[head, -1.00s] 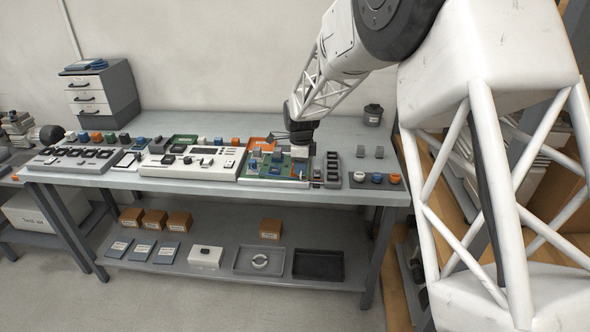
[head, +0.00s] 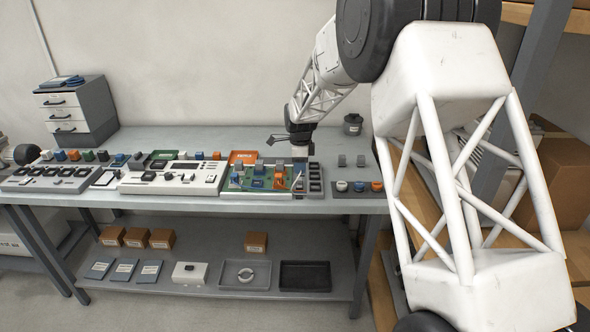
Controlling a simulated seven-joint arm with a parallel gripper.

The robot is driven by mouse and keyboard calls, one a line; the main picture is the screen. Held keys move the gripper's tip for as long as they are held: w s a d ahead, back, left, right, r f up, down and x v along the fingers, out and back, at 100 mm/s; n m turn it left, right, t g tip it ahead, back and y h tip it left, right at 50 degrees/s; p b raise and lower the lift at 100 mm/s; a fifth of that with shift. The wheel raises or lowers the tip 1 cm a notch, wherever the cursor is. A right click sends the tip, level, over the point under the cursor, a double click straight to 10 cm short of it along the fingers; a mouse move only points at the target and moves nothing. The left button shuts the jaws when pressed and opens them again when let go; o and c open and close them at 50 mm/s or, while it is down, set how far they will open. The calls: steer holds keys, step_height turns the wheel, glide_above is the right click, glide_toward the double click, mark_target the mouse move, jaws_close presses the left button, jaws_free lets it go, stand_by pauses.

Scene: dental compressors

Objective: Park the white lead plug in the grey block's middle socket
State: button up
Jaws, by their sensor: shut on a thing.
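My gripper (head: 300,153) is over the right edge of the green circuit board, pointing down. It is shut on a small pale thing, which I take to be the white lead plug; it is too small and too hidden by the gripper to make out. A dark grey block (head: 315,182) with several square sockets in a row stands just right of the board, close to the gripper. I cannot tell which socket is its middle one, or whether the held thing touches anything.
The green board (head: 250,184) carries blue and orange parts. A dark mat (head: 358,193) with white, blue and orange knobs lies to the right, with two grey pieces behind. A white control panel (head: 205,183) is to the left. The bench's back strip (head: 220,138) is clear.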

glide_above(313, 177)
steer(key=shift+d, duration=0.1)
stand_by(0.7)
steer(key=shift+f, duration=0.2)
steer(key=shift+f, duration=1.7)
steer(key=shift+f, duration=1)
stand_by(1.7)
steer(key=o, duration=1.3)
steer(key=shift+r, duration=0.1)
steer(key=shift+r, duration=3.4)
